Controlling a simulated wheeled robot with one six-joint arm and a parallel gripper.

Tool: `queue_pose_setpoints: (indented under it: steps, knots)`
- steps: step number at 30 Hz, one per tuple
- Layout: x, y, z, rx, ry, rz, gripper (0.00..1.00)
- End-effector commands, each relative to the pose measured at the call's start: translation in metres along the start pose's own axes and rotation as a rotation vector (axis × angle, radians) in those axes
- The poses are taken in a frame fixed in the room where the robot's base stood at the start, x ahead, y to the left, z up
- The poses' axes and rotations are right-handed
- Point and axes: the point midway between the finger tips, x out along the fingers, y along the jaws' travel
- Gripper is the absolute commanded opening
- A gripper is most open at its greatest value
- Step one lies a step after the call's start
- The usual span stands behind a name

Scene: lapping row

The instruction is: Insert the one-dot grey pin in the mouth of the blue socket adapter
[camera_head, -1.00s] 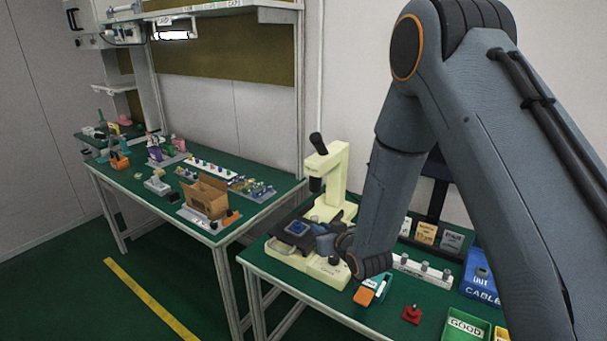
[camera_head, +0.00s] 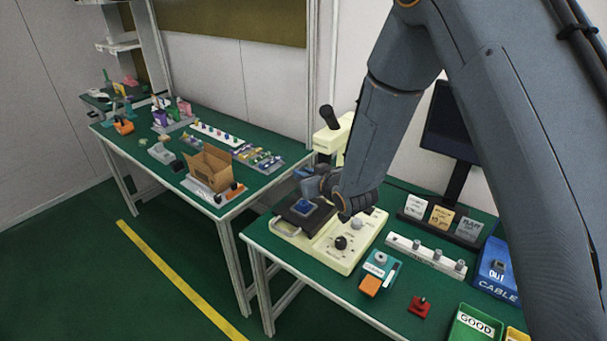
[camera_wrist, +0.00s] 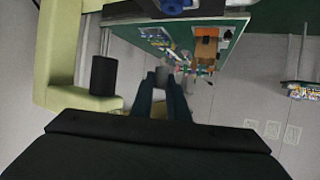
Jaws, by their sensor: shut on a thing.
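The blue socket adapter (camera_head: 304,207) sits on a dark plate on the cream microscope-like machine. Its blue edge also shows at the top of the wrist view (camera_wrist: 172,5). My gripper (camera_head: 306,184) is just above and behind the adapter in the head view, apart from it as far as I can tell. In the wrist view my gripper (camera_wrist: 162,88) is shut on a grey pin (camera_wrist: 162,76), whose end shows between the fingertips. The pin's dot marking cannot be read. My wrist hides the pin in the head view, and the adapter's mouth is not clear.
The cream machine's column (camera_head: 333,140) stands close behind my gripper. A white strip with grey pins (camera_head: 427,252), a teal and orange device (camera_head: 378,272), a red piece (camera_head: 419,306) and a green bin (camera_head: 470,328) are to the right. Another bench (camera_head: 262,190) is at left.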

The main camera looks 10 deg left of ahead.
Motion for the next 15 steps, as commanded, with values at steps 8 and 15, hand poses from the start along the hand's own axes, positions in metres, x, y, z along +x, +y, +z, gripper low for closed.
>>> queue_pose_setpoints:
  steps: [8,15]
  knots:
    - [0.009,-0.002,0.019,-0.001,0.000,-0.003,0.00]
    - [0.017,-0.002,0.039,0.000,-0.001,-0.002,0.00]
